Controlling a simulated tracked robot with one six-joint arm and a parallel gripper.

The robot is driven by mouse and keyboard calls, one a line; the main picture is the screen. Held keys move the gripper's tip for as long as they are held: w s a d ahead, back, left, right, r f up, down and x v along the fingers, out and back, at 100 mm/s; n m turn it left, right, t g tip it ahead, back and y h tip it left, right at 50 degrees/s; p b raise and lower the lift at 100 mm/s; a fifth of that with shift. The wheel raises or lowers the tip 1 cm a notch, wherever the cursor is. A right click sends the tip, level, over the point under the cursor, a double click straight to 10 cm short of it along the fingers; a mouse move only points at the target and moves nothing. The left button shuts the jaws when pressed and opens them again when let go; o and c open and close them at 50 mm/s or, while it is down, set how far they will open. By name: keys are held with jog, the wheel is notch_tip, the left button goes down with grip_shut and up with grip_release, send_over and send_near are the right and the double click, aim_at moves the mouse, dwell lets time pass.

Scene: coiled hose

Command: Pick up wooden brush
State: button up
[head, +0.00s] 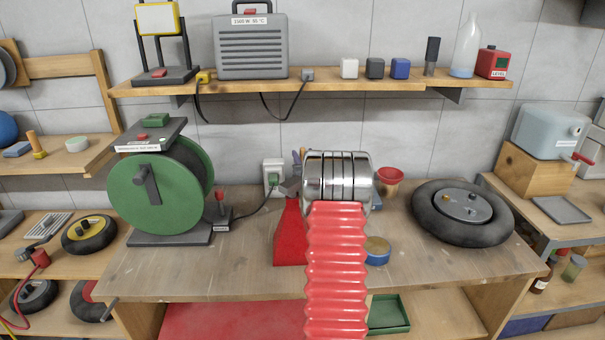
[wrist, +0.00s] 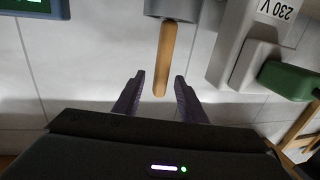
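In the wrist view a wooden rod-like handle (wrist: 166,55), which looks like the brush, extends from a grey round holder (wrist: 174,8) at the top edge. No bristles show. My gripper (wrist: 160,78) is open. Its two purple fingers stand on either side of the handle's free end, with a gap on both sides. The wrist picture looks upside down, as the label is inverted. In the head view my arm hides most of my gripper, and I cannot make out this handle there.
A white box (wrist: 265,30) marked 230 V and a green part (wrist: 288,80) are right of the handle. In the head view a green reel (head: 160,190) and a black tyre-like ring (head: 462,212) stand on the workbench (head: 210,275). A shelf (head: 330,85) runs above.

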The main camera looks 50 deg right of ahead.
jog(key=shift+x, duration=0.8)
jog(key=shift+c, duration=0.7)
grip_shut()
